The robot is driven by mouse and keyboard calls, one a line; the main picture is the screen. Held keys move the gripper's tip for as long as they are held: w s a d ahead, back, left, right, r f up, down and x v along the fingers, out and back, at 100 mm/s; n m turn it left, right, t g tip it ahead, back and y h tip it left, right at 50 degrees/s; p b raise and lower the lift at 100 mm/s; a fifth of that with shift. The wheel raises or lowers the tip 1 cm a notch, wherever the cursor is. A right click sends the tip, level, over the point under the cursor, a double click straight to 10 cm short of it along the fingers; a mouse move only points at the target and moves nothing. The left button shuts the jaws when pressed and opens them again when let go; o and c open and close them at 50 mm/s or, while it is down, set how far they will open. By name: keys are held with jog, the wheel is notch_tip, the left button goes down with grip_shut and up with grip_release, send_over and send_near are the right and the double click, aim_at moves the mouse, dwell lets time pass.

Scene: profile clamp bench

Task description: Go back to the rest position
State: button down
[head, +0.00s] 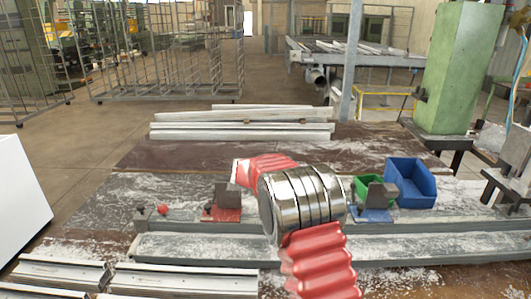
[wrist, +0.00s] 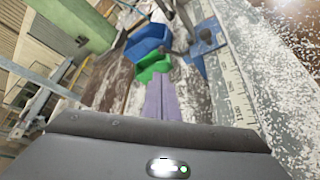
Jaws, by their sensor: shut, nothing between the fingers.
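My gripper (wrist: 162,84) shows in the wrist view as two purple-grey fingers side by side, shut with nothing between them. They reach out past the dark grey housing toward a green bin (wrist: 153,68) and a blue bin (wrist: 149,40). In the head view my red-sleeved arm and its shiny metal joint cover the middle of the bench, and my gripper cannot be made out there. The green bin (head: 368,187) and the blue bin (head: 410,183) stand right of the joint on the bench.
A clamp on a red base (head: 223,214) stands left of my arm, and one on a blue base (head: 373,214) stands right. Metal profiles (head: 240,128) lie at the back of the bench, others (head: 185,279) at the front left. A green column (head: 450,75) rises at right.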

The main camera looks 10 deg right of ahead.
jog(key=shift+s, duration=0.1)
jog(key=s+a+r+m+y, duration=0.2)
jog(key=s+a+r+y, duration=0.15)
jog(key=s, duration=0.65)
jog(key=s+a+r+m+y, duration=0.2)
jog(key=s+r+m+y, duration=0.15)
jog(key=s, duration=0.65)
jog(key=s+a+f+m+t+y, duration=0.1)
jog(key=s+a+m+t+y, duration=0.1)
jog(key=s+a, duration=0.4)
jog(key=s+a+f+m+t+y, duration=0.2)
jog(key=s+a+y, duration=0.3)
jog(key=s, duration=0.9)
jog(key=shift+a, duration=1.1)
